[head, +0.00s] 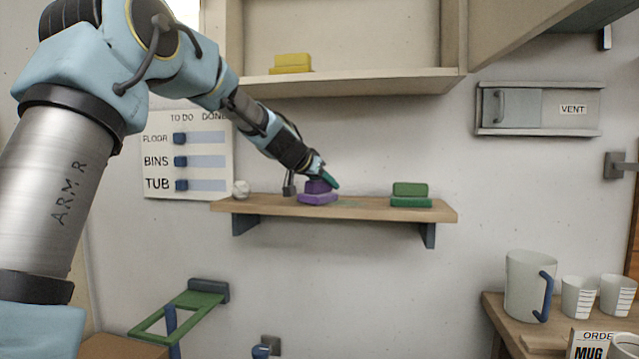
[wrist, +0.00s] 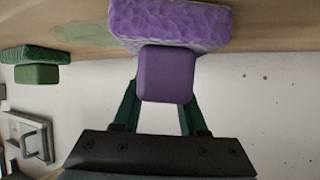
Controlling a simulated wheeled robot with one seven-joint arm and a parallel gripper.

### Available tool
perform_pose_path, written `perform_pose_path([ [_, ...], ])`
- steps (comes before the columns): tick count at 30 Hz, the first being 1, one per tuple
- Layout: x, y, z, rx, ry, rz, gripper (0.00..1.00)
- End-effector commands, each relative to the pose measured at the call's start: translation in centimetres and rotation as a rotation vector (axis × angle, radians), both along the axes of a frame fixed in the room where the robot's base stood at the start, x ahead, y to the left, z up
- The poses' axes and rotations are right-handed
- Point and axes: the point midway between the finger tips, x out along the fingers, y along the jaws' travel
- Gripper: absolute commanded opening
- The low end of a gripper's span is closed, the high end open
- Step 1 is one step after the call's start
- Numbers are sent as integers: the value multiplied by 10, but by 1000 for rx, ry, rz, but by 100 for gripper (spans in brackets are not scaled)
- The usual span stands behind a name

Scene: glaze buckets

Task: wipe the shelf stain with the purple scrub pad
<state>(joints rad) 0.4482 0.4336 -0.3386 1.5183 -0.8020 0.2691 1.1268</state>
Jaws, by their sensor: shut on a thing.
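The purple scrub pad (head: 318,198) has a textured lower block and a smooth grip on top. It rests on the wooden wall shelf (head: 265,206), left of the shelf's middle. My gripper (head: 322,181) is shut on the pad's grip; the grip (wrist: 166,75) shows between the two fingers in the wrist view, with the textured block (wrist: 170,25) against the shelf board. A faint green stain (wrist: 85,36) lies on the shelf beside the pad in the wrist view. In the head view only a thin trace of the stain (head: 348,204) shows, just right of the pad.
A green pad (head: 410,196) sits at the shelf's right end. An upper shelf (head: 365,83) with a yellow pad (head: 291,63) hangs above.

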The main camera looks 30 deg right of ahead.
Motion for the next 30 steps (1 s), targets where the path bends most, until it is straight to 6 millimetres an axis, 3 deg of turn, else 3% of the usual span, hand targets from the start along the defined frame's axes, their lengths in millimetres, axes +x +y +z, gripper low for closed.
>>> perform_pose_path([
  [30,-40,-46,-3,1,2,-2,0],
])
